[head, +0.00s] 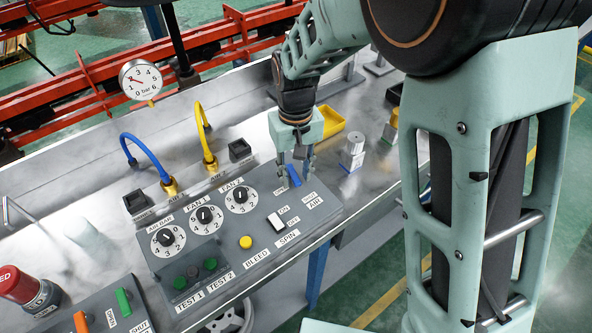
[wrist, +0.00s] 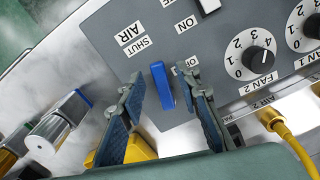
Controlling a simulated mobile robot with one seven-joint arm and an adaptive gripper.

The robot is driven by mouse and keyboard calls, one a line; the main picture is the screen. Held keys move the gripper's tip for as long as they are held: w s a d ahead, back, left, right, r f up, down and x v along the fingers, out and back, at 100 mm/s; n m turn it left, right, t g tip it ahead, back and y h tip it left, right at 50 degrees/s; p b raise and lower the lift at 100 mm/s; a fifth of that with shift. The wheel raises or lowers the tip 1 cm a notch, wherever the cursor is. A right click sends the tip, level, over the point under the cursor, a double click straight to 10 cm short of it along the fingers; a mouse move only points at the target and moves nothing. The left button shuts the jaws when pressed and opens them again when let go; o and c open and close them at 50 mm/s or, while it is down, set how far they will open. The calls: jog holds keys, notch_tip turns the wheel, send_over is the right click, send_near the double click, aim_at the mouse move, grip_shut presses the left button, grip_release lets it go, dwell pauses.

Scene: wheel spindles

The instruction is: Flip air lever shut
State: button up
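The air lever is a small blue handle (head: 294,175) at the far right end of the grey control panel (head: 262,266). In the wrist view the blue lever (wrist: 162,86) stands between the SHUT label (wrist: 137,46) and another label that a finger partly hides. My gripper (head: 295,160) is over this end of the panel. In the wrist view my gripper (wrist: 165,100) is open, with one finger to each side of the lever. Gaps show between the lever and both fingers, so they look apart from it. The head view shows the lever partly covered by a finger.
Yellow (head: 205,140) and blue (head: 145,152) hoses rise behind.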

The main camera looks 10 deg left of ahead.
grip_shut()
jog(key=shift+w+d+n, duration=0.25)
jog(key=shift+n, duration=0.6)
jog(key=shift+w+d+n, duration=0.2)
jog(key=shift+n, duration=0.65)
grip_release()
notch_tip(320, 180, up, 12)
